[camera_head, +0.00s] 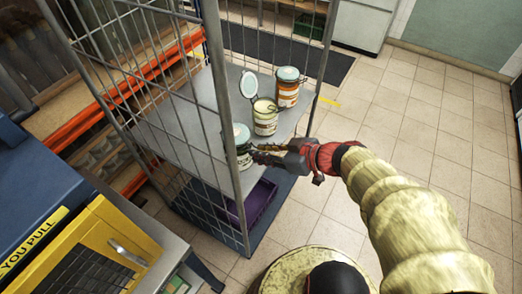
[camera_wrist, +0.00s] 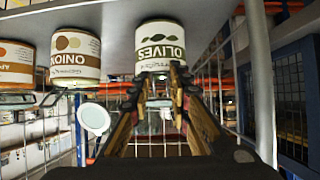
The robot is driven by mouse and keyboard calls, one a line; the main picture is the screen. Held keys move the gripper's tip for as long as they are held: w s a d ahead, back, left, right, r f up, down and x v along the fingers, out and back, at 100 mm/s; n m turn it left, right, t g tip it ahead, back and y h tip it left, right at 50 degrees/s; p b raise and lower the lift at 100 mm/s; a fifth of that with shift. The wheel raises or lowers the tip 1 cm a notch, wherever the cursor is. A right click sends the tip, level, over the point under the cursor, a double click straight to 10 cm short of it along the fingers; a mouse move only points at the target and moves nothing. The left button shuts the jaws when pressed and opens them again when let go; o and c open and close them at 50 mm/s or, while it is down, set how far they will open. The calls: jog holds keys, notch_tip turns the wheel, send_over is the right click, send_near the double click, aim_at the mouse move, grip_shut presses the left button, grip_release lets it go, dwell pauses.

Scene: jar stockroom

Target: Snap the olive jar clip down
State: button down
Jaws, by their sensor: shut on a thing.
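My gripper (camera_head: 256,153) reaches in from the right at the jar's lid end. In the wrist view my gripper (camera_wrist: 157,78) has its fingertips at the lid's front edge, shut on the clip there. The fingers largely hide the clip, so its exact angle cannot be told.
The onion jar (camera_head: 265,119) stands behind with its lid (camera_head: 249,84) swung up. A third, orange-labelled jar (camera_head: 287,91) is farther back. The wire cage side (camera_head: 226,110) rises close left of the olive jar. Tiled floor (camera_head: 400,120) is clear to the right.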

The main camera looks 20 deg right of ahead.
jog(key=shift+w+a+f+t+y, duration=0.1)
jog(key=shift+f+t+y, duration=0.6)
jog(key=shift+t, duration=0.45)
jog(key=shift+w+a+f+t+y, duration=0.1)
jog(key=shift+f+t+y, duration=0.35)
jog(key=shift+t+y, duration=0.5)
jog(key=shift+w+a+f+t+y, duration=0.1)
jog(key=shift+f+t+y, duration=0.5)
jog(key=shift+t, duration=0.7)
jog(key=c, duration=1.6)
grip_release()
jog(key=shift+c, duration=0.2)
notch_tip(320, 180, up, 10)
